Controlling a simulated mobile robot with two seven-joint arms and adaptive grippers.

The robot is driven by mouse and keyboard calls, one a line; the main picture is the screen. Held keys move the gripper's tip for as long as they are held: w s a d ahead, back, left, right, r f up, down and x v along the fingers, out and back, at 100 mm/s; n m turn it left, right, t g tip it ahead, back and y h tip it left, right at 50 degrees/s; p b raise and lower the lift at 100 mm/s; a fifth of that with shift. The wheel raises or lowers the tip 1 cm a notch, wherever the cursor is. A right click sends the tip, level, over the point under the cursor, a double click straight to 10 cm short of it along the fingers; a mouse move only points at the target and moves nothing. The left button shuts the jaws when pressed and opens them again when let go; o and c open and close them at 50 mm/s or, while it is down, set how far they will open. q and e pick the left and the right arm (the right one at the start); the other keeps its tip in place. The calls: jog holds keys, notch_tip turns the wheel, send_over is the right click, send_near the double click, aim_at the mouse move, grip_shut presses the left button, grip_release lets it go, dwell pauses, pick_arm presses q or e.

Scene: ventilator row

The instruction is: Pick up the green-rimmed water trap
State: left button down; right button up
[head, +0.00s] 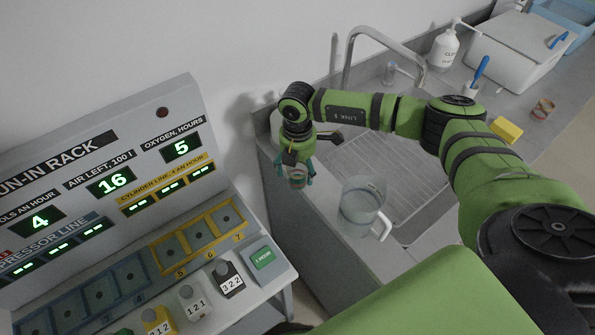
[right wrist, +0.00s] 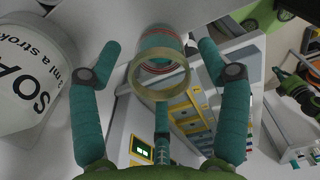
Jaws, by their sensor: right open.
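A small cup-like trap with red bands, teal on its body and a pale tan-olive ring (right wrist: 160,75) lies between the fingers of my right gripper (right wrist: 160,88) in the right wrist view. The fingers are spread, with gaps on both sides. In the head view my right gripper (head: 295,180) points down at the counter's left end, with the banded trap (head: 297,174) between its teal fingers. The rim colour is hard to tell there. A similar small banded cup (head: 543,108) stands at the far right of the counter. My left gripper is not in view.
A clear jug (head: 361,207) with a handle stands just right of my right gripper. Behind are a sink with a tap (head: 385,38), a soap bottle (head: 444,50), a white box (head: 520,50) and a yellow sponge (head: 506,129). The run-in rack (head: 110,180) stands left.

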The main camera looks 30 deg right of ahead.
jog(key=shift+f, duration=0.2)
jog(key=c, duration=1.2)
jog(key=shift+r, duration=0.15)
